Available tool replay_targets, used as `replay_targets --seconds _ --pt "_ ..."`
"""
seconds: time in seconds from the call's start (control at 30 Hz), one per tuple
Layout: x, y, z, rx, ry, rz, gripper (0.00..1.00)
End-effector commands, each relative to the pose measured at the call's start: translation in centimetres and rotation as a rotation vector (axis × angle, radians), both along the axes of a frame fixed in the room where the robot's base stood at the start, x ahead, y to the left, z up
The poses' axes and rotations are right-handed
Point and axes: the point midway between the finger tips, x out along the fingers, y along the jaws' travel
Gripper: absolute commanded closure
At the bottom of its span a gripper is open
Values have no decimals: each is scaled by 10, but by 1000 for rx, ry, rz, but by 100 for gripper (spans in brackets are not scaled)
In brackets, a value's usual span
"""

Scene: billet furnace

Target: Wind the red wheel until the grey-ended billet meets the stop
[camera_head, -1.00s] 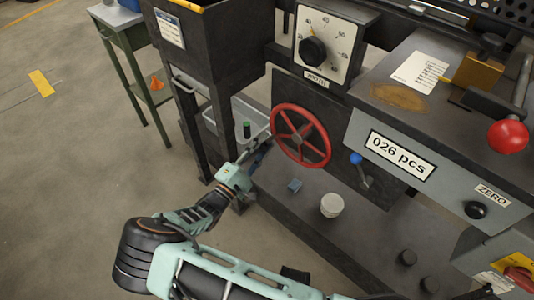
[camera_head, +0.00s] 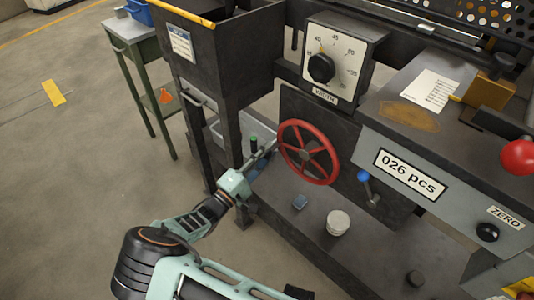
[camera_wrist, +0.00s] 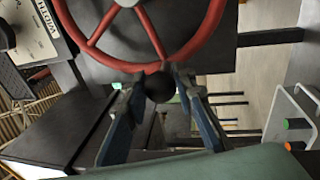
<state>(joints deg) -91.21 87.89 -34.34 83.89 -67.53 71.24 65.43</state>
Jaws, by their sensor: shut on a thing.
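The red wheel (camera_head: 308,121) stands upright on the dark front of the machine. It also fills the top of the wrist view (camera_wrist: 181,62), with its rim and spokes showing. A round black knob (camera_wrist: 158,88) sits at the rim, between my fingers. My gripper (camera_wrist: 158,95) is shut on this knob; in the head view my gripper (camera_head: 270,148) is at the left side of the wheel. I cannot make out the grey-ended billet or the stop in either view.
A blue-knobbed lever (camera_head: 364,176) stands right of the wheel. A WIDTH dial (camera_head: 321,68) is above.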

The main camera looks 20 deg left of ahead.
Motion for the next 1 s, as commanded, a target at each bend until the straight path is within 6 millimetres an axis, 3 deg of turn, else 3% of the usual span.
replay_targets --seconds 0.03,0.07,0.2,0.57,1.0 --pt "1 3 4 -1 -6 5 100" --pt "1 3 4 -1 -6 5 72" --pt "0 2 3 -1 -5 4 57" --pt "-5 3 0 -2 -1 3 57" --pt "-83 30 -16 -1 -1 5 57"
